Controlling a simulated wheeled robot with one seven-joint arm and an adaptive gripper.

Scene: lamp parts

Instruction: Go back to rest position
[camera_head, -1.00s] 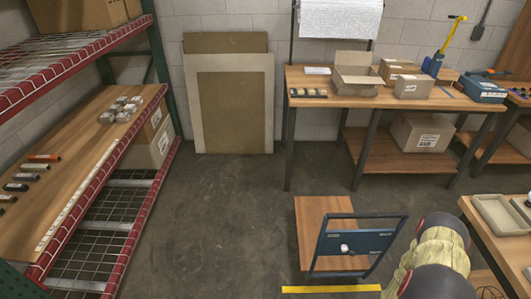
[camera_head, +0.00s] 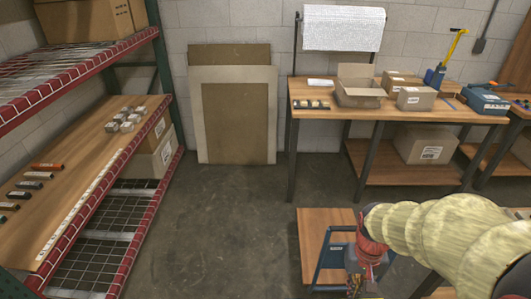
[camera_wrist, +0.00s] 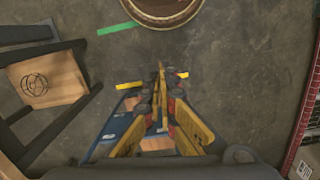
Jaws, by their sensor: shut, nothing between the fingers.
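My gripper (camera_wrist: 161,100) shows in the wrist view with its yellow fingers close together and nothing between them. In the head view my gripper (camera_head: 362,284) hangs at the lower right below my cream-sleeved arm, partly cut off by the bottom edge. It is in front of the blue-framed cart (camera_head: 322,225) and covers part of it. The cart also shows blurred behind the fingers in the wrist view (camera_wrist: 118,125).
A shelf rack (camera_head: 95,190) with small parts stands at the left. A workbench (camera_head: 430,112) with an open box (camera_head: 360,92) stands at the back. Flat panels (camera_head: 235,125) lean on the wall. The floor (camera_head: 220,215) in the middle is clear.

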